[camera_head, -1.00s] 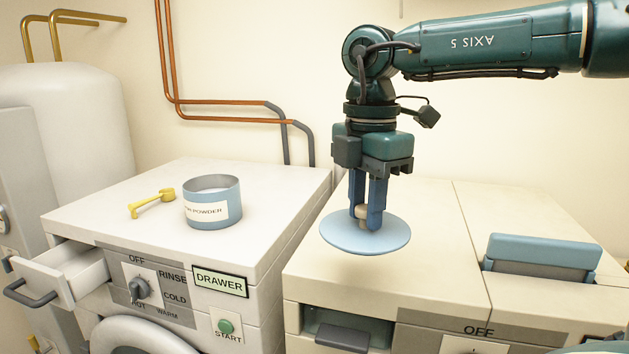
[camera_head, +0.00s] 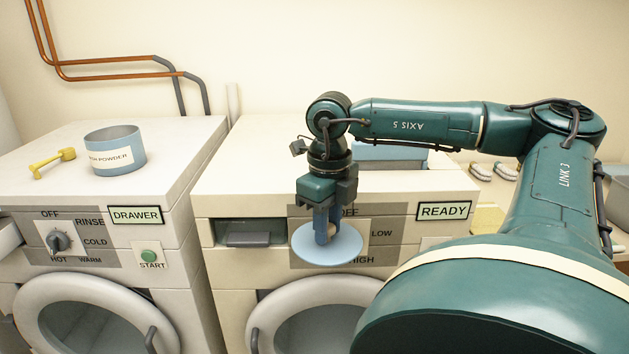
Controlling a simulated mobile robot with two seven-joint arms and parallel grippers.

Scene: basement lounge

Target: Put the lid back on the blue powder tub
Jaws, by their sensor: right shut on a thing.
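The blue powder tub (camera_head: 127,160) stands upright and open on top of the left washer, its label facing me. The lid (camera_head: 327,245) is a flat, light blue disc with a knob. My right gripper (camera_head: 322,238) is shut on the lid's knob and points down. It holds the lid level in front of the right machine's control panel, clear of the tops and to the right of the tub. My left gripper is not in view.
The right machine (camera_head: 245,170) has a READY sign and a clear top at left. A blue part behind my arm is partly hidden. An open drawer (camera_head: 8,238) juts out at far left.

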